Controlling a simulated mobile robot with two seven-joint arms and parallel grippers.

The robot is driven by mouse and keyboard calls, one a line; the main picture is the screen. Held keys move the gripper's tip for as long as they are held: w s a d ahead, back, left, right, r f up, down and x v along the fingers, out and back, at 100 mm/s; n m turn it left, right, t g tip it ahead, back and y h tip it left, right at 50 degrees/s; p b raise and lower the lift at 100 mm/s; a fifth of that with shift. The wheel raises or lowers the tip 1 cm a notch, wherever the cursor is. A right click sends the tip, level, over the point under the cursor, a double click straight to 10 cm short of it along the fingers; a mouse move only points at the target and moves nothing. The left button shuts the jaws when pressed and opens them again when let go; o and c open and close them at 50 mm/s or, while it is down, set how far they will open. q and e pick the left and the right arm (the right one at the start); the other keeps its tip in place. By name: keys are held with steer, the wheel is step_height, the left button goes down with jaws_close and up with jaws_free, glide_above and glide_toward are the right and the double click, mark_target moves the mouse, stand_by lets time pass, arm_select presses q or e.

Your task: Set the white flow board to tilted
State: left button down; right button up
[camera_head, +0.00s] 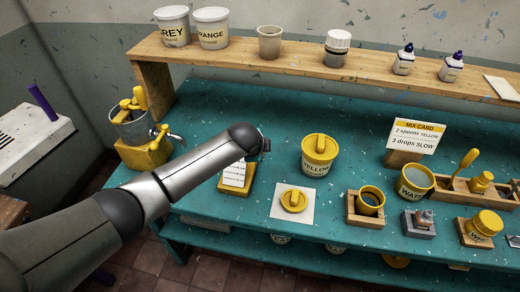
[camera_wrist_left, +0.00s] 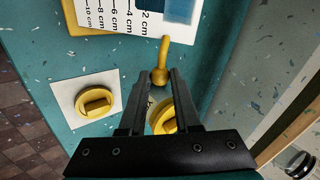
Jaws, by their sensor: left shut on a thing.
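The white flow board (camera_head: 236,174), with dark ruled lines, sits on a yellow base (camera_head: 231,190) on the teal bench, partly hidden by my left arm. In the left wrist view the board (camera_wrist_left: 112,18) shows centimetre marks and a blue patch near 2 cm. My left gripper (camera_wrist_left: 160,73) is shut on this knob, one finger on each side. In the head view my left gripper (camera_head: 264,144) is mostly hidden behind its wrist. The board's exact tilt is hard to tell. My right gripper is out of view.
A yellow-lidded tub (camera_head: 319,158) stands right of the board. A yellow lid (camera_head: 294,200) lies on a white card in front. A yellow clamp stand with a grey pot (camera_head: 131,128) is at left. A wooden shelf (camera_head: 290,70) runs along the back.

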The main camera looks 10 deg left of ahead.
arm_select(q)
steer(key=c, duration=0.8)
jaws_free()
steer(key=shift+s+f, duration=0.25)
steer(key=shift+f, duration=0.05)
steer(key=shift+o, duration=0.8)
steer(key=shift+w+r, duration=0.1)
steer(key=shift+r, duration=0.1)
steer(key=p+v, duration=0.1)
steer(key=v, duration=1.4)
steer(key=shift+p, duration=0.4)
steer(key=shift+a, duration=0.1)
